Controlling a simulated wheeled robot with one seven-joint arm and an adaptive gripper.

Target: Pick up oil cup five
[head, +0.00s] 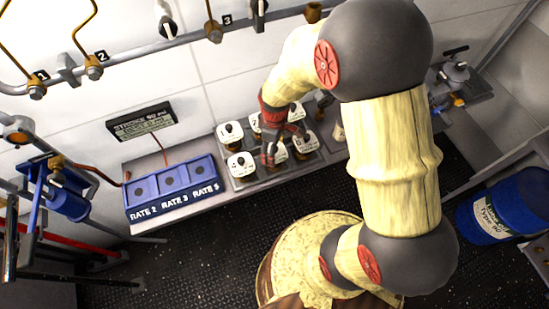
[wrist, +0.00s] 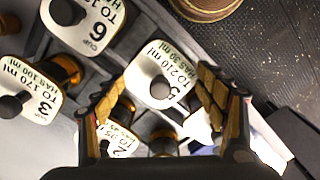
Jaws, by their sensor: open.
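Oil cup five (wrist: 176,78) has a white lid with a black knob, marked 5, TO 210 ml, HAS 30 ml. It stands in the rack in the middle of the wrist view. My gripper (wrist: 162,82) is open, with one finger on each side of the lid; I cannot tell whether either touches it. In the head view my gripper (head: 279,148) reaches down over the rack, and cup five (head: 279,157) is partly hidden behind it.
Cup six (wrist: 98,14) and cup three (wrist: 43,108) are on the left, and cup two (wrist: 122,140) is below cup five. A blue three-bay block (head: 172,190) sits left of the rack. A blue drum (head: 515,205) stands at right.

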